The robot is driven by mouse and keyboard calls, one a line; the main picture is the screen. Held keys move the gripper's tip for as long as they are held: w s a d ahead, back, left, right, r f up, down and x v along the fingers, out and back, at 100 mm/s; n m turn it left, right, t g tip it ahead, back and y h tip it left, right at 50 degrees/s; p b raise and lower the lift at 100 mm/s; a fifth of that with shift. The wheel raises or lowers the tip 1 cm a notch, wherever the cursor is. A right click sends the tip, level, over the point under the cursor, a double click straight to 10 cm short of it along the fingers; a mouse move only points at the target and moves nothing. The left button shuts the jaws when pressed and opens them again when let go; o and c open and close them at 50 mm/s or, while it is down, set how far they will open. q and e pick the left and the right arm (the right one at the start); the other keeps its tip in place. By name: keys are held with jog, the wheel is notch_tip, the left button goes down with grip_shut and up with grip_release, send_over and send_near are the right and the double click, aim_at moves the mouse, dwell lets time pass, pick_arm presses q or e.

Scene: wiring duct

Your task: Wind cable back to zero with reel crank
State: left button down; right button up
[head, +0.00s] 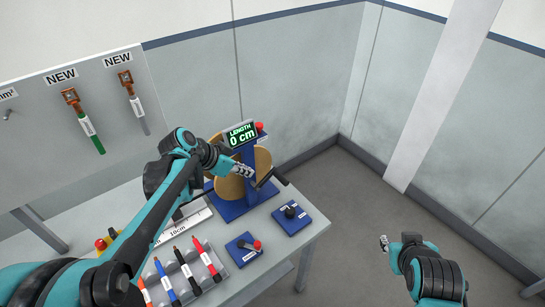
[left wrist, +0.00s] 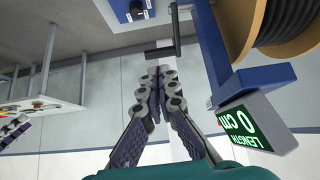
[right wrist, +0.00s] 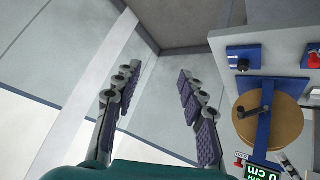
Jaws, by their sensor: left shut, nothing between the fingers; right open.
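The cable reel (head: 232,187) stands on a blue frame at the right end of the table; its wooden drum and black crank (head: 270,178) face right. Its display (head: 241,134) reads "LENGTH 0 cm". My left gripper (head: 249,172) is shut and empty beside the reel, close to the crank. In the left wrist view its fingertips (left wrist: 157,72) are just short of the crank handle (left wrist: 160,52); I cannot tell whether they touch. My right gripper (head: 384,243) is open and empty, away from the table over the floor. The right wrist view shows the crank (right wrist: 255,112) across the drum.
Two blue switch boxes (head: 292,219) (head: 243,249) sit near the table's right end. The floor to the right is clear up to the walls.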

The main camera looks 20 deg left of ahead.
pick_arm(q)
jog(key=w+a, duration=0.1)
jog(key=w, duration=0.1)
jog(key=b, duration=0.3)
send_near(275, 173)
jog(key=shift+m, duration=0.3)
jog(key=x, duration=0.7)
jog(key=shift+s, duration=0.1)
pick_arm(e)
jog(key=s+a+f+m+g, duration=0.1)
jog(key=s+f+m, duration=0.1)
jog(key=s+f, duration=0.2)
jog(key=shift+a+f+m+y, duration=0.3)
jog(key=shift+a+f+y, duration=0.05)
jog(key=shift+f+y, duration=0.05)
